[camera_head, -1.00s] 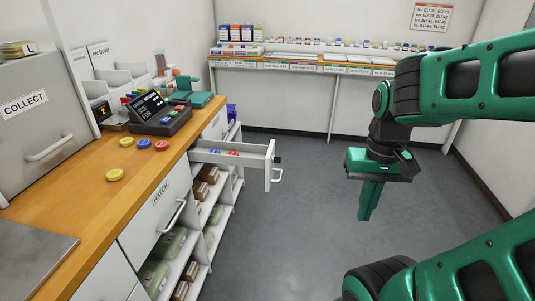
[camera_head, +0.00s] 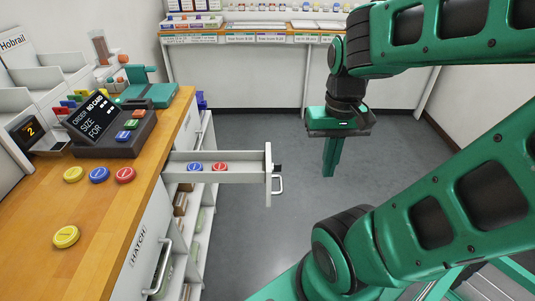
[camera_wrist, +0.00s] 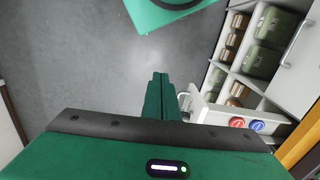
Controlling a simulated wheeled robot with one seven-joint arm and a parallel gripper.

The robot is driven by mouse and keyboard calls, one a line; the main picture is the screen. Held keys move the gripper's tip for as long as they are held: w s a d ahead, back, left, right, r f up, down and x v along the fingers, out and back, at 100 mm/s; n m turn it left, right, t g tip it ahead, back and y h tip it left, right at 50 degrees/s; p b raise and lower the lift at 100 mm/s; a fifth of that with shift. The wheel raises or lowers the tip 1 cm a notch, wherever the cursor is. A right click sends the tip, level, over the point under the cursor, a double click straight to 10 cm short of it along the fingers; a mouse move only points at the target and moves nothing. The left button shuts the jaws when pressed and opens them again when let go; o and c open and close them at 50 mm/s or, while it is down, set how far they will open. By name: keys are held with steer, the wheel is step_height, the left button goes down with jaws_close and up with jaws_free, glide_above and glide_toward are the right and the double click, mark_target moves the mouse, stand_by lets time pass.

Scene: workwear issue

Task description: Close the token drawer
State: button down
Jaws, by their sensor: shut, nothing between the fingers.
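The token drawer (camera_head: 217,157) is pulled out from the counter's side in the head view, with a blue token (camera_head: 195,167) and a red token (camera_head: 220,167) inside. Its front panel (camera_head: 268,172) faces right and carries a handle (camera_head: 278,184). My gripper (camera_head: 329,172) is shut and empty, pointing down, to the right of the drawer front and apart from it in the picture. In the wrist view the shut fingers (camera_wrist: 157,92) show beside the drawer (camera_wrist: 212,112), whose front is partly hidden behind my gripper.
The wooden counter (camera_head: 105,212) holds an order terminal (camera_head: 104,124), loose yellow, blue and red tokens, and a green device (camera_head: 148,90). A hatch handle (camera_head: 161,268) sticks out below. Shelves stand at the back wall. The grey floor (camera_head: 238,240) right of the counter is clear.

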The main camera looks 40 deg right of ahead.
steer(key=shift+d, duration=0.2)
steer(key=w+d+f+m+t+y, duration=0.1)
steer(key=w+d+f+m, duration=0.25)
steer(key=w+m, duration=0.6)
steer(key=w+d+f+m+t+y, duration=0.1)
steer(key=w+d+f+m, duration=0.25)
steer(key=w+m, duration=0.6)
steer(key=w+a+f, duration=0.4)
steer(key=f, duration=0.5)
steer(key=shift+a+n, duration=0.3)
steer(key=shift+a, duration=0.1)
